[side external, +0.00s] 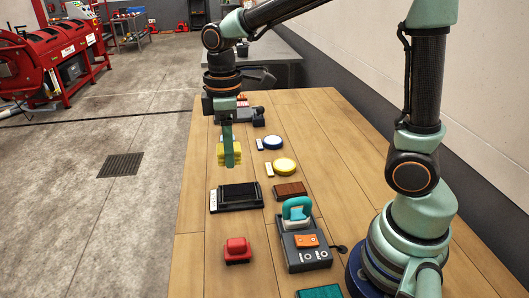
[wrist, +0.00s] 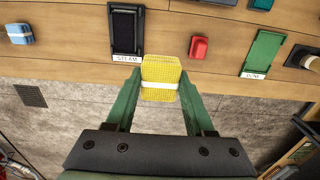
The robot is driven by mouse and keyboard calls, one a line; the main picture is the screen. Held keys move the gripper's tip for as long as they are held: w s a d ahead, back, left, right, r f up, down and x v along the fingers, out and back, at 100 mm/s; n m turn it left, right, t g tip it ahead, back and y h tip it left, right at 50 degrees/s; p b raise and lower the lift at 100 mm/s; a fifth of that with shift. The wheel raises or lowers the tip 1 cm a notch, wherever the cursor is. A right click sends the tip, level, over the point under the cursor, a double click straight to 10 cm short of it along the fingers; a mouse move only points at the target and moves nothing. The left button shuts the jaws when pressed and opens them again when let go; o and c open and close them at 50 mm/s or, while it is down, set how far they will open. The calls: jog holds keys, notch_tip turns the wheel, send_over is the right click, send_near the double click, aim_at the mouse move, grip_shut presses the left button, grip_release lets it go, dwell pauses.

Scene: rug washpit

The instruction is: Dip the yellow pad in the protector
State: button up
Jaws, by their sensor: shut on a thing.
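My gripper (wrist: 158,103) is shut on the yellow pad (wrist: 161,72), which has a pale band around it. In the side external view my gripper (side external: 229,160) points down and holds the yellow pad (side external: 237,156) above the left part of the wooden table, apart from it. A finger hides part of the pad there. A black tray (wrist: 124,30) labelled STEAM lies on the table; it also shows in the side external view (side external: 238,195), nearer the camera than the pad. No container can be read as the protector in these frames.
A red block (side external: 237,250) and a grey device with a teal handle (side external: 304,255) stand nearer the camera. A green tray (wrist: 262,52) lies right in the wrist view.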

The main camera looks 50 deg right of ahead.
jog(key=w+d+f+m, duration=0.2)
jog(key=d, duration=0.4)
jog(key=w+d+f+m, duration=0.2)
jog(key=d+f, duration=0.1)
jog(key=d, duration=0.3)
jog(key=m, duration=0.5)
send_over(285, 164)
notch_tip(285, 164, down, 6)
jog(key=shift+w+d+f, duration=0.1)
jog(key=shift+n, duration=0.3)
jog(key=shift+f, duration=2.65)
jog(key=shift+f, duration=0.65)
notch_tip(285, 164, up, 7)
jog(key=shift+r, duration=0.1)
